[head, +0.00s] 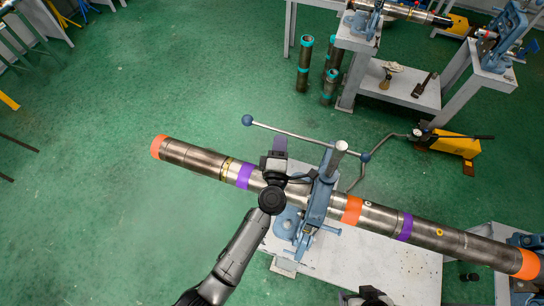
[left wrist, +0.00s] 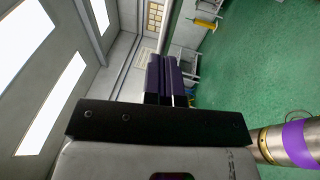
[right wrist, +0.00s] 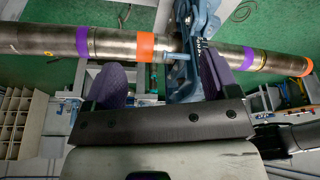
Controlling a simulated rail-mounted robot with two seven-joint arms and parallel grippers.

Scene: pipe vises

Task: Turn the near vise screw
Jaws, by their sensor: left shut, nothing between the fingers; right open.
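The near vise (head: 318,205) is blue and clamps a long steel pipe (head: 380,218) with orange and purple bands. Its screw (head: 339,152) stands on top, with a long bar handle (head: 300,137) through it that ends in blue balls. My left gripper (head: 280,145) is shut and empty, its purple fingers just beside the bar, left of the screw. I cannot tell whether they touch the bar. In the left wrist view its fingers (left wrist: 164,76) are together. My right gripper (right wrist: 163,80) is open and empty, facing the pipe and vise (right wrist: 184,60).
The near vise stands on a pale table (head: 365,268). A second bench (head: 405,92) with blue vises is at the back right. Dark pipes (head: 305,65) stand beside it, and a yellow tool (head: 455,145) lies on the floor. The green floor at left is mostly clear.

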